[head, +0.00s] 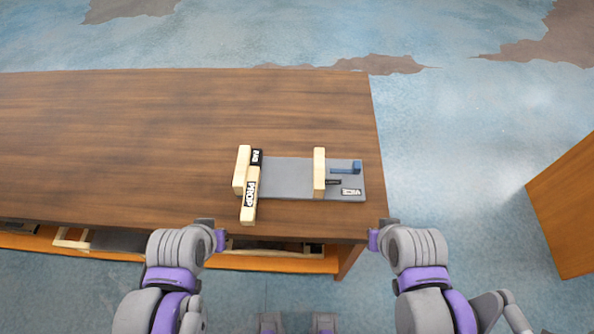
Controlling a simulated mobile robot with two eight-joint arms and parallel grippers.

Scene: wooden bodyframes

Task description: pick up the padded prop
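The padded prop (250,203) is a light wooden bar with a black "PROP" label and a dark piece at its far end. It lies at the left end of the grey vice (285,180), beside the vice's left wooden jaw. Whether it touches that jaw is unclear. The right wooden jaw stands well apart from it. My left gripper (220,240) is at the table's front edge, left of and nearer than the prop. My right gripper (374,240) is near the front right corner, away from the prop. The fingers of both are mostly hidden, so their opening does not show.
The wooden table (140,140) is clear to the left of and behind the vice. A blue handle (345,167) sits at the vice's right end. Wooden frames (75,240) show on a lower shelf under the front edge. A wooden cabinet (570,205) stands at the right.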

